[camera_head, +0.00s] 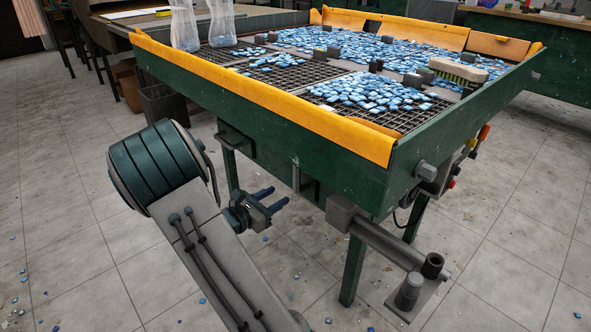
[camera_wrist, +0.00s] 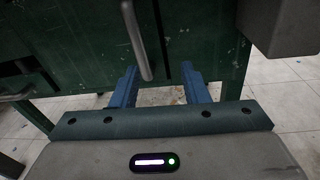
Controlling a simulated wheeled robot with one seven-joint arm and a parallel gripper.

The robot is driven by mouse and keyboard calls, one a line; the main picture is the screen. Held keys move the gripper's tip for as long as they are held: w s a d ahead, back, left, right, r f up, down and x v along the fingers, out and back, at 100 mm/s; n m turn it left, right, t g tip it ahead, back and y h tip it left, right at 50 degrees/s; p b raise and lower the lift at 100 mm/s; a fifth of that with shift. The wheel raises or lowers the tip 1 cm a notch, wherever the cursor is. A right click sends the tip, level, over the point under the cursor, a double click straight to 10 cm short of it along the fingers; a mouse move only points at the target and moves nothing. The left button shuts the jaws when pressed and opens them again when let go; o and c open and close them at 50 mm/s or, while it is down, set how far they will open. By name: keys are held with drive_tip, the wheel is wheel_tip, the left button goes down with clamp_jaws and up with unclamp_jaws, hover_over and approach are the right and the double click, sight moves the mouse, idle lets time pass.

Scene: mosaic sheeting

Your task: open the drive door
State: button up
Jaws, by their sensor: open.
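The drive door appears to be the dark green panel (camera_wrist: 75,45) in the side of the green machine, with a dark vertical seam right of its handle. Its grey upright bar handle (camera_wrist: 137,40) hangs in the upper middle of the wrist view; it also shows as a thin bar (camera_head: 296,175) in the head view. My gripper (camera_head: 276,197) is open and empty, its blue fingers pointing at the machine's side. In the wrist view my gripper (camera_wrist: 160,82) has the handle's lower end above and between its fingertips, apparently without contact. The door looks shut.
A grey block (camera_head: 342,212) with a bracket projects right of the door; it fills the upper right of the wrist view. A dark horizontal handle (camera_head: 232,138) is at the left. The sorting table's yellow rim (camera_head: 260,98) overhangs above. Open tiled floor lies in front.

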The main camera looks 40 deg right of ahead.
sight(295, 174)
drive_tip(key=w+d+b, duration=0.1)
drive_tip(key=w+d, duration=0.1)
drive_tip(key=d, duration=0.2)
drive_tip(key=w+d+n+t+b, duration=0.1)
drive_tip(key=w+d+b, duration=0.1)
drive_tip(key=d, duration=0.1)
drive_tip(key=w+d+n+t+b, duration=0.1)
drive_tip(key=w+d, duration=0.1)
drive_tip(key=d, duration=0.2)
drive_tip(key=shift+d+f, duration=0.25)
drive_tip(key=shift+d, duration=0.05)
drive_tip(key=shift+w+d+r+b, duration=0.15)
drive_tip(key=shift+d+b, duration=0.15)
drive_tip(key=shift+d, duration=0.4)
clamp_jaws()
